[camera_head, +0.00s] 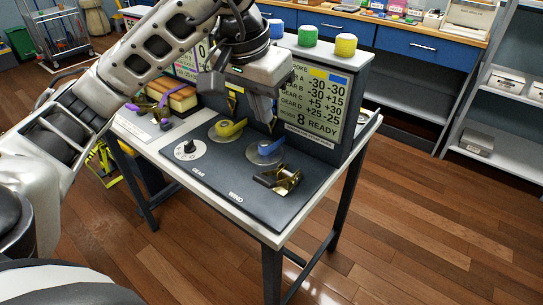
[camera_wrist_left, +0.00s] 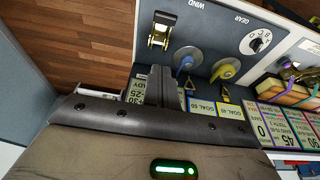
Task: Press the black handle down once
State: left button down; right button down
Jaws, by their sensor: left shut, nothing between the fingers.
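A brass-coloured fitting with a dark part (camera_head: 278,180) sits near the front right corner of the dark panel (camera_head: 228,188), beside the WIND label. I take the dark part to be the black handle, but it is small. The fitting also shows at the top of the left wrist view (camera_wrist_left: 160,30). My left gripper (camera_head: 272,122) is above the back of the panel, in front of the display board. Its fingers are shut and empty, pointing down, behind and apart from the fitting. In the left wrist view its dark fingers (camera_wrist_left: 164,85) are below the fitting. My right gripper is not in view.
A blue lever (camera_head: 268,148) and a yellow lever (camera_head: 230,127) stand on round discs near the fitting. A GEAR dial (camera_head: 189,149) is at the left. The display board (camera_head: 318,108), with coloured knobs on top, rises behind. The panel's front strip is clear.

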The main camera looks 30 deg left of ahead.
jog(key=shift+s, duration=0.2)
pick_arm(q)
jog(key=p, duration=0.1)
send_over(266, 179)
jog(key=w, duration=0.2)
notch_tip(266, 179, down, 10)
jog(key=shift+s+f+p, duration=0.35)
jog(key=shift+s+f, duration=0.3)
jog(key=shift+f, duration=0.3)
jog(key=shift+s+f, duration=0.3)
jog(key=shift+f, duration=0.3)
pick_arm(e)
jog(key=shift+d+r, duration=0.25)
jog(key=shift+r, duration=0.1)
